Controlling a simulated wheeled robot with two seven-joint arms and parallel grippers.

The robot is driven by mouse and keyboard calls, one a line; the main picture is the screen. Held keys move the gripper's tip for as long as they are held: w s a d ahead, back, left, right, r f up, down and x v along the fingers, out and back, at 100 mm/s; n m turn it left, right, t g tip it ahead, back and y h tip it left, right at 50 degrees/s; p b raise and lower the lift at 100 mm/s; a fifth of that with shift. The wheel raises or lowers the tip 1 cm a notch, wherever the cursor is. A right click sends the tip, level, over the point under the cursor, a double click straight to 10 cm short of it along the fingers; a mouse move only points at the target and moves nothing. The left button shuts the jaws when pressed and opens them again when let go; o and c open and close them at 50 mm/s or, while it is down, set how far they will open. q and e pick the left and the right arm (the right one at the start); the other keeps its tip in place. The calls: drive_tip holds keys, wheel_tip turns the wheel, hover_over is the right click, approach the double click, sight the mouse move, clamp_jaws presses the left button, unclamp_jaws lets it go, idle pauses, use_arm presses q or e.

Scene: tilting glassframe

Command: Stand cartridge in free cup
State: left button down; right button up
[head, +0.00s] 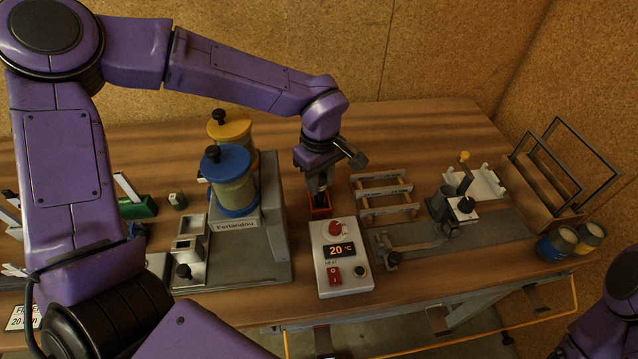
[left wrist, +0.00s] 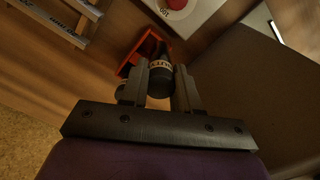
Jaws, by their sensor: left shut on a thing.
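My left gripper (head: 319,188) points down at a small red open box (head: 318,213) in the middle of the table. In the left wrist view its two fingers (left wrist: 160,92) are shut on a dark cylindrical cartridge (left wrist: 160,78) with a pale lettered band. The cartridge is at the red box (left wrist: 135,58); whether it touches the box floor cannot be told. A second dark rounded thing (left wrist: 122,92) shows partly beside the left finger. I cannot make out which cup is free. My right gripper is out of view.
A white heat controller (head: 342,258) reading 20 °C stands just in front of the red box. The grey machine with blue-lidded (head: 227,165) and yellow-lidded jars is to the left.

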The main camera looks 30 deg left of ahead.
sight(320, 186)
use_arm(q)
drive_tip(key=shift+w+a+f, duration=0.2)
drive_tip(key=shift+w+f, duration=0.3)
drive_tip(key=shift+w, duration=0.1)
drive_tip(key=shift+w+a+f, duration=0.15)
drive_tip(key=shift+w+f, duration=0.3)
drive_tip(key=shift+w, duration=0.1)
wheel_tip(320, 186, down, 3)
drive_tip(key=shift+r, duration=0.15)
drive_tip(key=shift+s+r, duration=0.15)
drive_tip(key=shift+s, duration=0.45)
drive_tip(key=shift+w+f, duration=0.2)
drive_tip(key=shift+w, duration=0.05)
drive_tip(key=c, duration=0.8)
unclamp_jaws()
drive_tip(key=shift+w+f, duration=0.1)
drive_tip(key=shift+w, duration=0.05)
drive_tip(key=shift+s+r, duration=0.2)
drive_tip(key=shift+r, duration=0.05)
wheel_tip(320, 186, up, 12)
drive_tip(key=shift+w+f, duration=0.1)
